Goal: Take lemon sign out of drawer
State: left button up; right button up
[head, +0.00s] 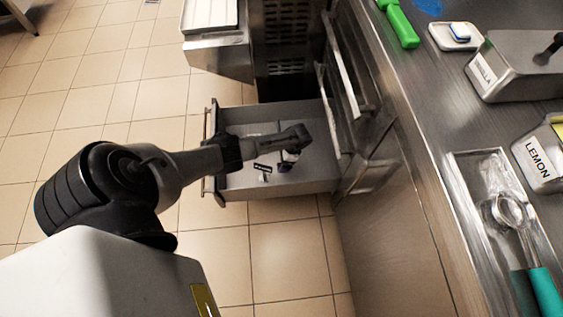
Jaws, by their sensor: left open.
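An open steel drawer (300,183) sticks out to the left from under the counter. Inside it lie small dark and white pieces, among them a small sign-like piece (262,168). Its lettering is too small to read, so I cannot tell whether it is the lemon sign. My left gripper (290,161) is open over the drawer, its fingers pointing down just right of that piece. My wrist hides part of the drawer floor. My right gripper is not in view.
The steel counter (425,115) bears a green-handled tool (399,24), a white dish (455,37), a tub labelled vanilla (505,65), a tub labelled LEMON (540,160) and a tray (462,185) with a teal-handled scoop (542,290). Tiled floor (285,265) lies clear around the drawer.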

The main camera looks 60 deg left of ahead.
pick_arm(q)
jog(key=shift+w, duration=0.1)
jog(key=shift+c, duration=0.2)
jog(key=shift+r, duration=0.1)
jog(key=shift+c, duration=0.8)
jog(key=c, duration=0.9)
